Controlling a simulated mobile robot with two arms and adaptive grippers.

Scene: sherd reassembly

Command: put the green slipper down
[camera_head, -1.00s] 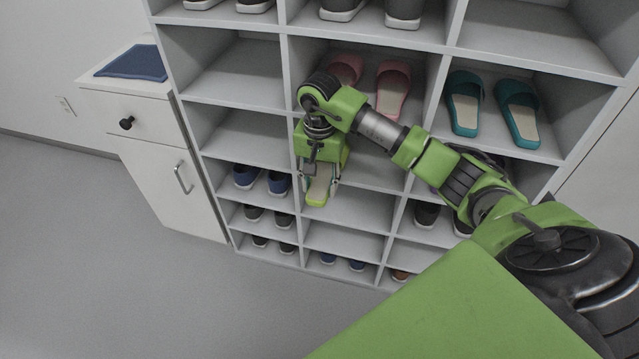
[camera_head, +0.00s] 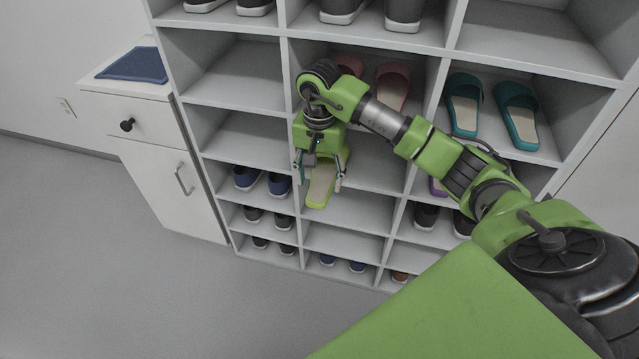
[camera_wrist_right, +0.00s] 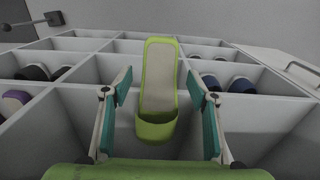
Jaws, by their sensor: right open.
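The green slipper (camera_head: 321,188) has a pale insole and a lime green rim. It lies in a middle-column compartment of the shelf, between the fingers of my right gripper (camera_head: 319,181). In the right wrist view the slipper (camera_wrist_right: 159,80) has its strap end towards me, and the open fingers (camera_wrist_right: 160,100) stand on either side with a gap to it. The gripper body hides part of the slipper in the head view. My left gripper is not in view.
The white shelf (camera_head: 350,207) has dividers close around the gripper. Blue shoes (camera_head: 262,181) stand in the compartment to the left, pink slippers (camera_head: 392,87) above and teal slippers (camera_head: 490,108) at upper right. A white cabinet (camera_head: 160,165) stands at the left.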

